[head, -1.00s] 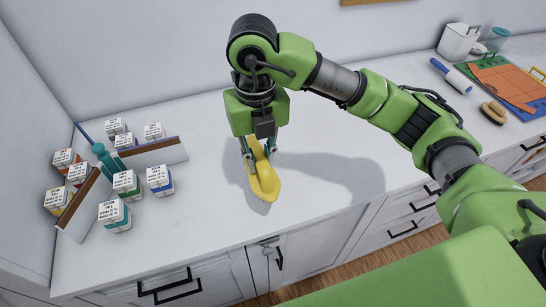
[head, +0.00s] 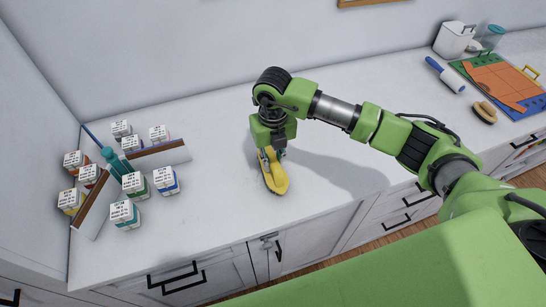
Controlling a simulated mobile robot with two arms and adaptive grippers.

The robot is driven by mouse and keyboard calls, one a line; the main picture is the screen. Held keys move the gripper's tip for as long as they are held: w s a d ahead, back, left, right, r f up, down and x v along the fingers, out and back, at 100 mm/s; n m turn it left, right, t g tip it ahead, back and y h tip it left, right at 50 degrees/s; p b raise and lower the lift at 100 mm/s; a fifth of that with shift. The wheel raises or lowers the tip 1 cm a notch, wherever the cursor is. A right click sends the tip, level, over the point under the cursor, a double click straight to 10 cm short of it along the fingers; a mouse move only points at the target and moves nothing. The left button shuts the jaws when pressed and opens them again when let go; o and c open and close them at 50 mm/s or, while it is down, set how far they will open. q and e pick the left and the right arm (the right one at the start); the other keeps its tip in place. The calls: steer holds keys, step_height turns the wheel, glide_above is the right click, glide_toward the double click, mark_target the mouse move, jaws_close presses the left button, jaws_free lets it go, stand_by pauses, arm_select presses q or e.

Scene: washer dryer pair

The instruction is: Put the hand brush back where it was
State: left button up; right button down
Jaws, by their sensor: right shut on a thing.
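The yellow hand brush (head: 273,178) is in the head view, near the middle of the white counter (head: 215,215). My right gripper (head: 269,154) points down from above and is shut on the brush's far end. The brush's rounded near end sticks out toward the counter's front edge. The brush is at or just above the counter top; I cannot tell whether it touches. The gripper's fingers are partly hidden by the gripper body and brush. My left gripper is out of view.
Several small labelled boxes (head: 165,180), a teal bottle (head: 115,163) and low dividers (head: 158,155) stand at the left. At the right are a lint roller (head: 446,75), a wooden brush (head: 485,112), an orange board (head: 505,85) and a white container (head: 455,40). The counter around my gripper is clear.

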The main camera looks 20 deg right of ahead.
steer(key=shift+f, duration=0.2)
steer(key=c, duration=1.9)
jaws_free()
steer(key=shift+r, duration=0.4)
step_height(320, 180, up, 11)
steer(key=b, duration=0.4)
steer(key=shift+f+b, duration=0.15)
steer(key=shift+b, duration=0.25)
steer(key=shift+r, duration=0.45)
